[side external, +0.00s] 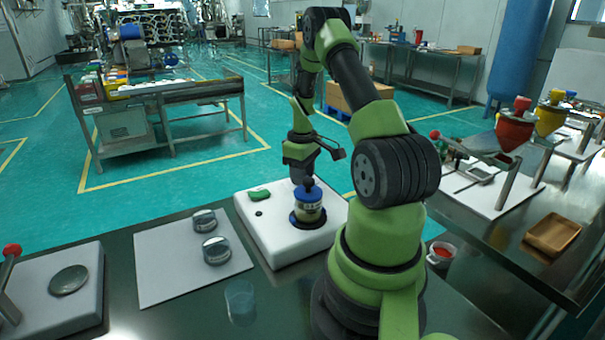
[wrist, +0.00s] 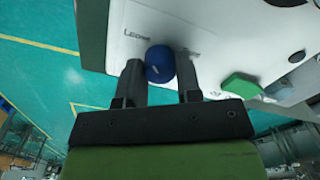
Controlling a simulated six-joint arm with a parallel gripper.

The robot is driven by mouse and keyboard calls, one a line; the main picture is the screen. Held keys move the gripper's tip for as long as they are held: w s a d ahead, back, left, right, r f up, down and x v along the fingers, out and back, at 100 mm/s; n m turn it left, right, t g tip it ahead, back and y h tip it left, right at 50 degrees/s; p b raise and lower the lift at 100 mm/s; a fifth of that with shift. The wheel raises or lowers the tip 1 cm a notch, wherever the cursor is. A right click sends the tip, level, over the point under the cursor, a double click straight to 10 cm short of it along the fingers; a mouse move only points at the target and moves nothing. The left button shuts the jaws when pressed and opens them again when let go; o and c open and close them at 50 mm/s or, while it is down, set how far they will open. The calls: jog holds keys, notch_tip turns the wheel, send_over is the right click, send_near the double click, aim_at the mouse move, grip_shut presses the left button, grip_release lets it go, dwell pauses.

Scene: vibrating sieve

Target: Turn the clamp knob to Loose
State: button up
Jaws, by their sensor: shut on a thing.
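The round blue clamp knob (wrist: 160,64) has a pale line mark on its face. It sits between the two dark fingers of my gripper (wrist: 160,75) in the wrist view, and the gripper is shut on it. A printed word "Loose" (wrist: 135,34) is on the white surface to the upper left of the knob. A second label to the right is partly hidden by a finger. In the side external view my gripper (side external: 304,180) points down at the blue-topped sieve (side external: 309,203) on the white base (side external: 275,250); the arm partly hides the grip there.
A green piece (side external: 259,195) and a small black button (side external: 259,213) are on the white base, left of the sieve. Two round metal sieves (side external: 215,250) lie on a white mat (side external: 165,285). A clear cup (side external: 240,300) stands near the front.

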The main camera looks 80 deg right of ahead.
jog(key=shift+n, duration=1.3)
jog(key=o, duration=0.9)
jog(key=shift+o, duration=0.2)
notch_tip(320, 180, up, 10)
